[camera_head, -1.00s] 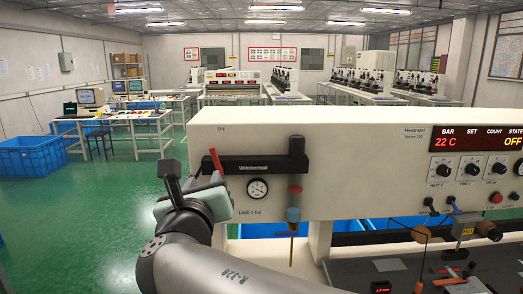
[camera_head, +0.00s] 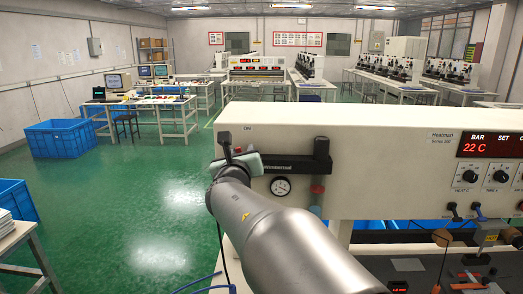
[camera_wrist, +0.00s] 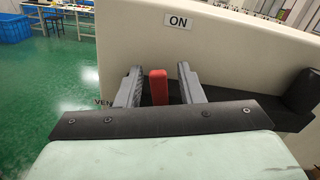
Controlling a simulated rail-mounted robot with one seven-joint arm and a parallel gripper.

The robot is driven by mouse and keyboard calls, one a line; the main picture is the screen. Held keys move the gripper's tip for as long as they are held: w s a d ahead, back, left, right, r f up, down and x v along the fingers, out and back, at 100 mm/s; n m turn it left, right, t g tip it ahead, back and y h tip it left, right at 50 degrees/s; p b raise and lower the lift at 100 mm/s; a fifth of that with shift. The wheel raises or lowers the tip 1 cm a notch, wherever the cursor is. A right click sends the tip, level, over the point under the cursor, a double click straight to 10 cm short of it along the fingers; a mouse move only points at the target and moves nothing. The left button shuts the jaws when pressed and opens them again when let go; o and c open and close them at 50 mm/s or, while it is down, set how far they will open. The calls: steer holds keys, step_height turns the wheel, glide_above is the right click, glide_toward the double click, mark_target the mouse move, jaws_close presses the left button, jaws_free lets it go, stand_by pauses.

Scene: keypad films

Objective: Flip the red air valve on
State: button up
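The red valve lever (camera_wrist: 158,87) stands upright in the wrist view, between the two grey fingers of my gripper (camera_wrist: 158,84). A narrow gap shows on each side of the lever, so the fingers are open around it. The "ON" label (camera_wrist: 178,21) is on the cream panel above the lever. A second label at the lower left, starting "VEN", is partly hidden by a finger.
A round gauge (camera_head: 281,186) sits below the bar. The cream machine (camera_head: 380,150) fills the right side, with a red "22 C" display (camera_head: 487,148) and knobs. My arm covers the machine's lower left.

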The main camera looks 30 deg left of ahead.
jaws_close()
steer(key=shift+w+d+f+m+b, duration=0.2)
steer(key=shift+m+b, duration=0.3)
steer(key=shift+b, duration=0.5)
steer(key=shift+d+m+b, duration=0.15)
steer(key=shift+m+b, duration=0.25)
steer(key=shift+b, duration=0.35)
steer(key=shift+w+d+r+m+b, duration=0.1)
steer(key=shift+d+r+m+b, duration=0.1)
steer(key=shift+m+b, duration=0.5)
steer(key=shift+a, duration=0.1)
jaws_free()
steer(key=shift+r, duration=0.1)
